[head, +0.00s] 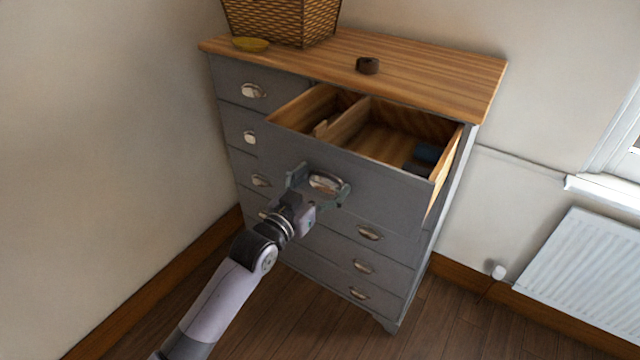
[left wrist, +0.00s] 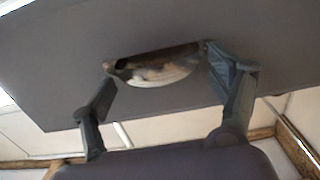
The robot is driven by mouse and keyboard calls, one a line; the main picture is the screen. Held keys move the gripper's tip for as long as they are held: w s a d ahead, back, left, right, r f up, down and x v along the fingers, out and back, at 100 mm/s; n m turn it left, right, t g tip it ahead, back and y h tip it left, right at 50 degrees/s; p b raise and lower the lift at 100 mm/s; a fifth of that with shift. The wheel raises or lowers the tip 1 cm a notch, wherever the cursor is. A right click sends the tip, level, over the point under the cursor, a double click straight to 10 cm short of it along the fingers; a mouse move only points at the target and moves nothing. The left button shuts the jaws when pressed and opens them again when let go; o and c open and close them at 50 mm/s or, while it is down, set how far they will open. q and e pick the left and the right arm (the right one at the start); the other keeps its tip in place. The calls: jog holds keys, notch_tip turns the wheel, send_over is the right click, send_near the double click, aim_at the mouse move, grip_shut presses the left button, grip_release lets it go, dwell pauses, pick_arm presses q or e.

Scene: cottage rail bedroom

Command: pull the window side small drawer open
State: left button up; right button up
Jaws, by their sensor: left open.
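The window side small drawer (head: 388,188) is the top right one of a grey chest, and it stands well out from the chest. Its inside shows a wooden divider, a small light wooden item (head: 320,128) and a dark blue item (head: 430,153). A metal cup handle (head: 325,181) is on its front; it also shows in the left wrist view (left wrist: 158,70). My left gripper (head: 319,187) is open at the handle, with one finger on each side of it. I cannot tell whether the fingers touch it. My right gripper is not in view.
The grey chest has a wooden top (head: 430,75) with a wicker basket (head: 282,20), a yellow dish (head: 250,44) and a dark round item (head: 367,65). More closed drawers are left and below. A radiator (head: 580,270) is at right. Wooden floor is clear in front.

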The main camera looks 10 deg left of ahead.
pick_arm(q)
jog(key=v, duration=1.2)
jog(key=s+a+f+n+g+y+b, duration=0.1)
jog(key=s+a+f+g+y, duration=0.15)
jog(key=f, duration=1.05)
jog(key=s+a+f+n+g+y+b, duration=0.1)
jog(key=s+a+f+g, duration=0.15)
jog(key=f, duration=1.05)
jog(key=s+a+f+g+y, duration=0.2)
jog(key=a+f, duration=0.1)
jog(key=f, duration=1)
jog(key=s+a+f+g+b, duration=0.15)
jog(key=s+f+g, duration=0.25)
jog(key=s+f, duration=1.35)
jog(key=s+f+g, duration=0.2)
jog(key=s+f, duration=0.2)
jog(key=s, duration=0.5)
jog(key=s+f+g+y+b, duration=0.1)
jog(key=s+f, duration=0.3)
jog(key=s, duration=0.6)
jog(key=shift+s+d+f+g, duration=0.25)
jog(key=shift+d+g, duration=0.2)
jog(key=shift+g, duration=0.35)
